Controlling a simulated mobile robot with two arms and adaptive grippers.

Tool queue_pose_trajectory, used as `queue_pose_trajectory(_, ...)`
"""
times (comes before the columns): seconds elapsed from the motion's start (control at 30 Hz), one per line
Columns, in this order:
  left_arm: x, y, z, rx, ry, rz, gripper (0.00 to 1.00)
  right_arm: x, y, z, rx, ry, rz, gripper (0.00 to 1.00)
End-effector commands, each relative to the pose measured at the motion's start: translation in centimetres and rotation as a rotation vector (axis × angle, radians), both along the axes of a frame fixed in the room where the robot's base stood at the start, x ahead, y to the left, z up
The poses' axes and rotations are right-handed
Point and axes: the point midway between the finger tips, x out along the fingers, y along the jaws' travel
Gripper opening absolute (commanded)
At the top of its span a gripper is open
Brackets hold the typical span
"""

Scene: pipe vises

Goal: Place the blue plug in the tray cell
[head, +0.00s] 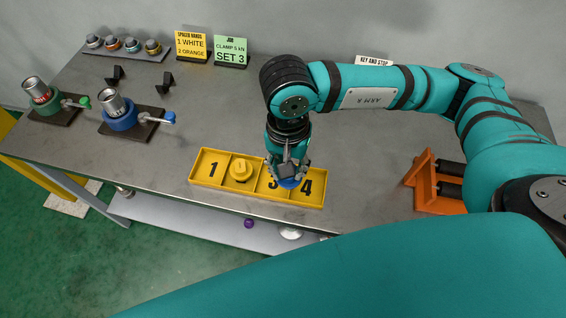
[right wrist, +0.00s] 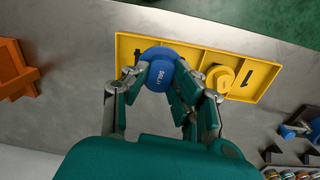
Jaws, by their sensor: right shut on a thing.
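The yellow tray (head: 203,172) lies near the table's front edge, with cells numbered 1 to 4 from left to right. A yellow plug (head: 240,170) sits in the second cell; it also shows in the right wrist view (right wrist: 219,78). My right gripper (head: 288,174) points down over the tray's right half. It is shut on the blue plug (head: 289,184), at the border of cells 3 and 4. In the right wrist view the blue plug (right wrist: 158,74) is between the fingers and covers part of the tray. Its height above the tray is unclear. My left gripper is not in view.
Two vises, one green (head: 52,104) and one blue (head: 120,121), hold cans at the left. An orange stand (head: 425,185) is at the right. A rack (head: 120,48) of several plugs and sign cards (head: 230,51) stand at the back. A purple piece (head: 249,223) lies below the table edge.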

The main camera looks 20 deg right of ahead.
Motion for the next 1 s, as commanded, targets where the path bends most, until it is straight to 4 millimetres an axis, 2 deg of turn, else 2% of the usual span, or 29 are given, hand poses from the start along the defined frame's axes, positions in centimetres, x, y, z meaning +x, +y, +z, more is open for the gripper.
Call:
queue_pose_trajectory(0.1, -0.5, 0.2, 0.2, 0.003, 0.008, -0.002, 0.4, -1.5, 2.8, -0.8, -0.005, 0.0, -0.287, 0.0)
queue_pose_trajectory(0.4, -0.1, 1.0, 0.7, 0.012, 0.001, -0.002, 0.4, -5.2, 8.8, -2.1, -0.007, -0.016, -1.017, 0.0)
queue_pose_trajectory(0.6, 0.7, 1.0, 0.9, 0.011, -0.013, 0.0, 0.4, -6.9, 11.1, -2.3, 0.001, -0.018, -1.332, 0.0)
queue_pose_trajectory(0.77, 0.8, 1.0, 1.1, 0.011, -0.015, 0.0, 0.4, -7.1, 11.5, -2.3, 0.005, -0.019, -1.437, 0.0)
queue_pose_trajectory(0.87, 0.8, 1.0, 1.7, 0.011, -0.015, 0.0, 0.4, -5.9, 10.5, -2.3, 0.002, -0.02, -1.456, 0.0)
queue_pose_trajectory(1.0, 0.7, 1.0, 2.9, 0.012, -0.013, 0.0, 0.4, -3.2, 8.0, -2.5, 0.002, -0.021, -1.458, 0.0)
